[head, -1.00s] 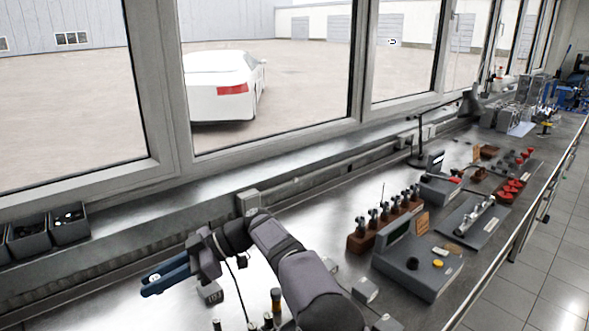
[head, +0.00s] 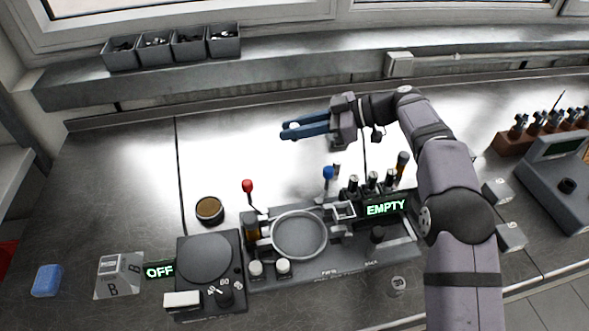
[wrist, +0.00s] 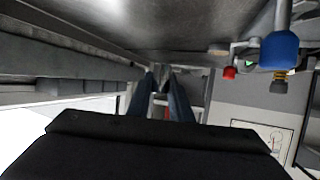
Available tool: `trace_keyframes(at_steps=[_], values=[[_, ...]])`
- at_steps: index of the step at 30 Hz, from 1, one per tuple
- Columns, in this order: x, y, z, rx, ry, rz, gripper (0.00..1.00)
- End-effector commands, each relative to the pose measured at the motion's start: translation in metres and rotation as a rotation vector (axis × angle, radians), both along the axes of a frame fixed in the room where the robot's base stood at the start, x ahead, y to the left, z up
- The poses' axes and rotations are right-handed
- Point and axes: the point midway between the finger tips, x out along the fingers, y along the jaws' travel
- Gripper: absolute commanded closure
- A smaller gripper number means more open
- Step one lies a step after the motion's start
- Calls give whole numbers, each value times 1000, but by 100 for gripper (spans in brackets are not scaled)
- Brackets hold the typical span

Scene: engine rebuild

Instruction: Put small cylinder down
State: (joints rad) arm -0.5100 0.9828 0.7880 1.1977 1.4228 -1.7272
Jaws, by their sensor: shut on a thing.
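My gripper (head: 292,130) has blue fingers and reaches left over the bare bench in the head view. It is shut on the small cylinder (head: 294,126), of which only a small pale end shows between the fingertips. In the wrist view the two fingers (wrist: 166,92) point away from the camera, and the held piece is too dark and small to make out. The gripper seems to be above the bench, but its exact height cannot be told.
Nearer the camera is a fixture with a round pan (head: 299,235), a blue-knobbed lever (head: 328,174), a red-knobbed lever (head: 247,187) and several dark upright cylinders (head: 372,181). An "EMPTY" display (head: 386,207) and a brown-topped jar (head: 209,209) stand there. The bench left of my gripper is clear.

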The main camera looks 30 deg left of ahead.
Motion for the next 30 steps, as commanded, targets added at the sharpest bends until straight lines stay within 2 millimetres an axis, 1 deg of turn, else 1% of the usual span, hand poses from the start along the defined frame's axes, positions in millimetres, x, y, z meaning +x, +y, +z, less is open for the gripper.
trace_keyframes(at_steps=[2,5,12,15,23,29,30], values=[[0,0,0,1,0,0,100],[0,0,-7,0,2,-1,100],[0,0,-38,0,3,-1,100],[0,0,-47,1,1,0,100],[0,0,-53,1,1,0,100],[0,0,-76,-1,4,-2,100],[0,0,-85,0,3,-1,100]])
